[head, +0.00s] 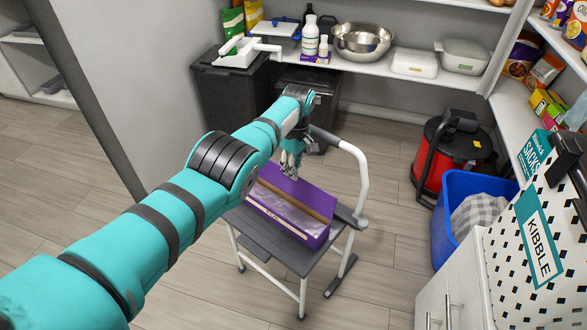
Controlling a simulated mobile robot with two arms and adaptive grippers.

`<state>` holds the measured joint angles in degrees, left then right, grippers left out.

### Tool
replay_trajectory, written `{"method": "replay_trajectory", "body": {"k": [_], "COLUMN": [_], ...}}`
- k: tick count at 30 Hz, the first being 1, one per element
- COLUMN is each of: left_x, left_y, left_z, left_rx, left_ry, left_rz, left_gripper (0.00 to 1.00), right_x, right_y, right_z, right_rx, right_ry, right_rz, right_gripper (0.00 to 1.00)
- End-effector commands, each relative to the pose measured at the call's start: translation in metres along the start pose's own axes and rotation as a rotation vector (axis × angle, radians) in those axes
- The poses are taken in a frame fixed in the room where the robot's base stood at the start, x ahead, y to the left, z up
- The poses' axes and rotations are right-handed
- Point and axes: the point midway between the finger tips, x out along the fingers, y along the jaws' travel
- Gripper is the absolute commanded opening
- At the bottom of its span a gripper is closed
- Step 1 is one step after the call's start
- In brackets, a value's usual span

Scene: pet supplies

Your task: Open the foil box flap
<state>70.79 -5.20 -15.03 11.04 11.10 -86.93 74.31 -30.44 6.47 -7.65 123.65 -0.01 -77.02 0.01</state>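The foil box (313,238) is a long purple box lying on a small grey seat with a white frame. My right gripper is not in view.
The grey seat (262,240) has a white rail (350,150) right of the box. A red and black vacuum (455,155) and a blue bin (455,187) stand to the right. Shelves with bowls and bottles line the back. A kibble container (520,265) fills the lower right. Floor is free at front.

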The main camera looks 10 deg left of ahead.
Motion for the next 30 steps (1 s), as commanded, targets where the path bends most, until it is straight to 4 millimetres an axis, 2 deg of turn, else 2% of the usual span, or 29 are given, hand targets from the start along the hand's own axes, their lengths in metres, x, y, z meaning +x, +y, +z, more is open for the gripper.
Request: {"method": "replay_trajectory", "body": {"k": [4, 6, 9, 20, 26, 30], "left_x": [0.002, 0.002, 0.002, -0.004, -0.027, -0.060], "left_y": [-0.001, -0.001, -0.001, 0.001, 0.001, 0.001], "left_z": [-0.001, -0.001, -0.001, 0.000, 0.000, -0.001], "left_rx": [-0.001, -0.001, -0.001, 0.000, 0.001, 0.001], "left_ry": [0.002, 0.002, 0.001, 0.000, 0.000, 0.002], "left_rz": [-0.003, -0.003, -0.002, 0.002, 0.005, 0.005], "left_gripper": [0.00, 0.12, 0.25, 0.26, 0.26, 0.26], "right_x": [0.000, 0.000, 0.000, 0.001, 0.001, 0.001], "right_y": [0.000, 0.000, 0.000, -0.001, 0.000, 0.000], "right_z": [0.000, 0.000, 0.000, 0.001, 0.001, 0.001], "right_rx": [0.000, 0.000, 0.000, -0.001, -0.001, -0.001], "right_ry": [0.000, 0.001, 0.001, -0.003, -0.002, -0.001], "right_rz": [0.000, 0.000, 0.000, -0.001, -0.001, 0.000], "right_gripper": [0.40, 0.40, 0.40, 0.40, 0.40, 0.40]}}
